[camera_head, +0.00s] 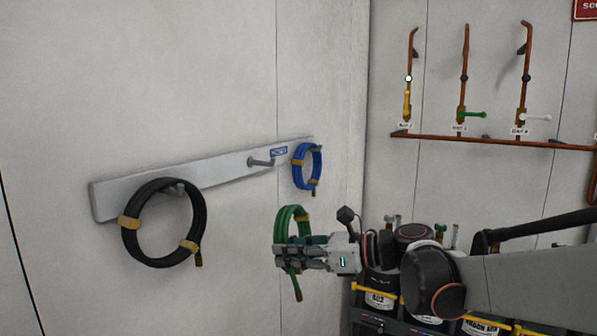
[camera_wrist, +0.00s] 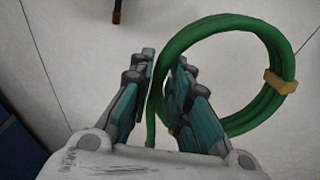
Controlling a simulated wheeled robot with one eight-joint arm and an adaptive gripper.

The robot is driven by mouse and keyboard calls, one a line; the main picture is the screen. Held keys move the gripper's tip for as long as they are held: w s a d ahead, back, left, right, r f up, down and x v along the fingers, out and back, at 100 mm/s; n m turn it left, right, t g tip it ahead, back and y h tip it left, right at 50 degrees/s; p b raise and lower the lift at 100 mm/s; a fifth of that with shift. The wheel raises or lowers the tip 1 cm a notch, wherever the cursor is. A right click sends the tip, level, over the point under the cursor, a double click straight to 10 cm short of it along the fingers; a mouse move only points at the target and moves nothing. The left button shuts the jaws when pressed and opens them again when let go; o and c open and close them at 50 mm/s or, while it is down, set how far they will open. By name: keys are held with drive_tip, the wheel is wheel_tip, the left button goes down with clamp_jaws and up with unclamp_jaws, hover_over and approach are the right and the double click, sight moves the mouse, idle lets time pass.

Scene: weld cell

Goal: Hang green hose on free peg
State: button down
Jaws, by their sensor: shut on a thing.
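The green hose (camera_head: 289,219) is a coil bound with tan bands. My gripper (camera_head: 277,253) is shut on it in the head view and covers its middle. In the wrist view my gripper (camera_wrist: 164,62) has its fingers on either side of the hose's left strand, and the green coil (camera_wrist: 284,60) extends to the right. The free peg (camera_head: 262,162) sticks out bare from the middle of a grey wall rail (camera_head: 225,170). The held coil is below the rail, lower and a little right of this peg.
A black hose (camera_head: 128,240) hangs at the rail's left end. A blue hose (camera_head: 297,172) hangs at its right end, just above the green coil. Copper pipes with valves (camera_head: 490,140) line the right wall. Labelled cylinders (camera_head: 381,299) stand below my arm.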

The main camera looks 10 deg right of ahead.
wheel_tip(320, 180, up, 13)
drive_tip(key=d+m+t+p, duration=0.2)
drive_tip(key=t+p, duration=0.2)
drive_tip(key=f+b+x, duration=0.1)
drive_tip(key=x, duration=0.3)
drive_tip(key=b+x, duration=0.1)
drive_tip(key=x, duration=0.4)
drive_tip(key=f+x, duration=0.1)
drive_tip(key=x, duration=0.4)
drive_tip(key=shift+f+b, duration=0.4)
idle(0.6)
idle(0.6)
drive_tip(key=c, duration=1.4)
unclamp_jaws()
drive_tip(key=shift+c, duration=0.2)
drive_tip(key=shift+d, duration=0.1)
